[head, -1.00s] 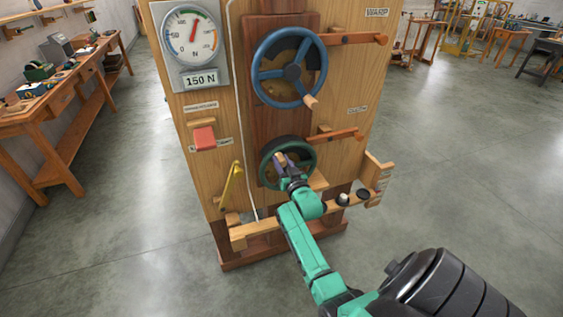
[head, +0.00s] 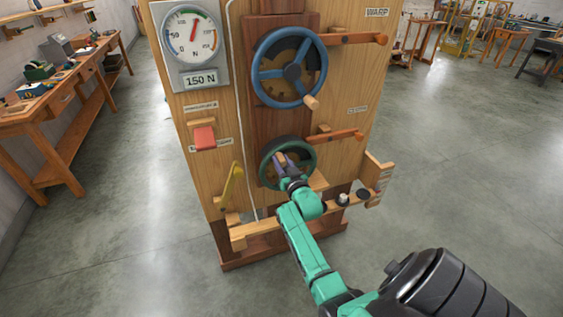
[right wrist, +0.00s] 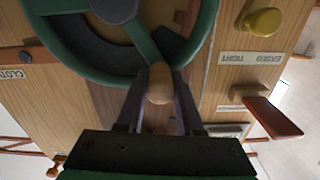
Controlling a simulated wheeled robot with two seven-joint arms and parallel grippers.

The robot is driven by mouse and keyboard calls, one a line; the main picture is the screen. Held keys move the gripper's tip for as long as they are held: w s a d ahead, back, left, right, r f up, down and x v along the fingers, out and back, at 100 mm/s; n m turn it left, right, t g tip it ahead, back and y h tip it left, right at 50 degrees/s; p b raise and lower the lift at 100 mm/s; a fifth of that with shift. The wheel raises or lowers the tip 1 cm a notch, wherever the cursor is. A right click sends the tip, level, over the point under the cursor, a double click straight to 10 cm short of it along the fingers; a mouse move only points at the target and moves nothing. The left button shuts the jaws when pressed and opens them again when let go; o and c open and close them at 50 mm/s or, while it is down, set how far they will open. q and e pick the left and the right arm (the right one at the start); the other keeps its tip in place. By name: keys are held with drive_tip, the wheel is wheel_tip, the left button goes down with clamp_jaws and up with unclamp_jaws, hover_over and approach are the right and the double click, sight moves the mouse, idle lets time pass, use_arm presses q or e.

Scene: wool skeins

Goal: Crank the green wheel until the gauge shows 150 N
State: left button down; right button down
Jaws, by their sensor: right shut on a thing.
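The green wheel (head: 266,166) is on the lower part of the wooden panel. My right gripper (head: 283,164) is shut on the wheel's wooden crank handle (right wrist: 160,84), at the lower part of the rim in the right wrist view. The gauge (head: 192,34) is at the panel's upper left; its red needle points up and slightly right. The plate under it (head: 201,80) reads 150 N. My left gripper is not in view.
A blue wheel (head: 262,76) with a wooden handle is above the green one. Orange levers (head: 348,135) stick out to the right of both wheels. A red block (head: 204,138) and a yellow lever (head: 230,185) are at left. A ledge (head: 245,237) crosses below.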

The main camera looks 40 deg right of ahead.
idle(0.3)
drive_tip(key=shift+s+d+r+m+p, duration=0.15)
drive_tip(key=shift+d+r+m+p, duration=0.25)
drive_tip(key=shift+m+p, duration=0.15)
drive_tip(key=shift+f, duration=0.15)
drive_tip(key=c, duration=0.5)
unclamp_jaws()
drive_tip(key=shift+d, duration=0.15)
drive_tip(key=shift+c, duration=0.2)
drive_tip(key=shift+s, duration=0.1)
drive_tip(key=shift+s+a+f, duration=0.1)
drive_tip(key=shift+s+a, duration=0.1)
drive_tip(key=shift+s, duration=0.1)
drive_tip(key=b+v, duration=0.2)
drive_tip(key=v, duration=1.1)
drive_tip(key=shift+s, duration=0.35)
drive_tip(key=shift+a, duration=0.1)
